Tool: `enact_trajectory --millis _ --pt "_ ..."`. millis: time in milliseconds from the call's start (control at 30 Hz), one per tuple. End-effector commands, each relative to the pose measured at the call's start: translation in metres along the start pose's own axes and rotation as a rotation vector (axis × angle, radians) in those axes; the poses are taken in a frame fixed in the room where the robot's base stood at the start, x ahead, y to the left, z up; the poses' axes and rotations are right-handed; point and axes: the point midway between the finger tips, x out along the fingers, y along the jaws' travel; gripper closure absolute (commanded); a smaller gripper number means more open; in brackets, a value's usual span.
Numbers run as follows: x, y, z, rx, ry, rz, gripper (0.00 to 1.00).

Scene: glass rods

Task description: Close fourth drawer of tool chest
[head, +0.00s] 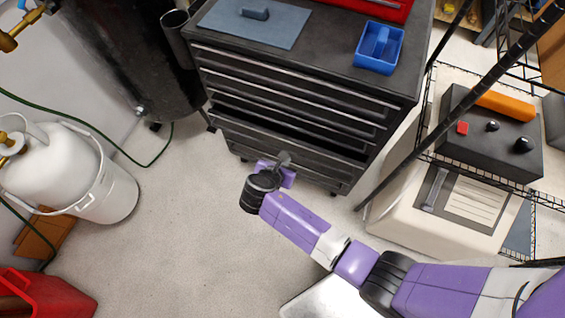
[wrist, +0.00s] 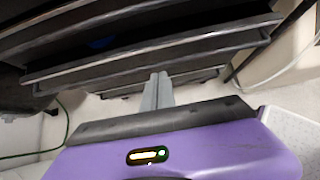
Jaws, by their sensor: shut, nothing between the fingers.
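The black tool chest (head: 395,95) stands upright at the top middle of the head view, with several stacked drawers. A low drawer (head: 235,128), apparently the fourth, sticks out, with a dark gap above its front. My gripper (head: 285,157) is shut and empty, at this low drawer's front. Its grey fingers also show in the wrist view (wrist: 158,78), pointing at the drawer fronts (wrist: 150,55). I cannot tell whether the fingertips touch the front. My wrist hides part of the chest's lower front.
A blue tray (head: 379,47) and a blue-grey mat (head: 253,24) lie on the chest. A white gas cylinder (head: 85,185) stands left, a wire shelf (head: 480,170) right. A red container (head: 45,295) is at lower left. The floor before the chest is clear.

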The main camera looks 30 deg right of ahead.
Motion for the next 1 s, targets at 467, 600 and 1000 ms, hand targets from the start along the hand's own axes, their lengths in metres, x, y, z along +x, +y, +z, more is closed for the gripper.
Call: enact_trajectory --millis 467,600,1000 --pt "0.066 0.0 0.024 0.003 0.001 -0.001 1.0" --pt "0.071 0.0 0.028 0.002 0.001 0.001 1.0" --pt "0.073 -0.001 0.031 0.001 0.001 -0.001 1.0"
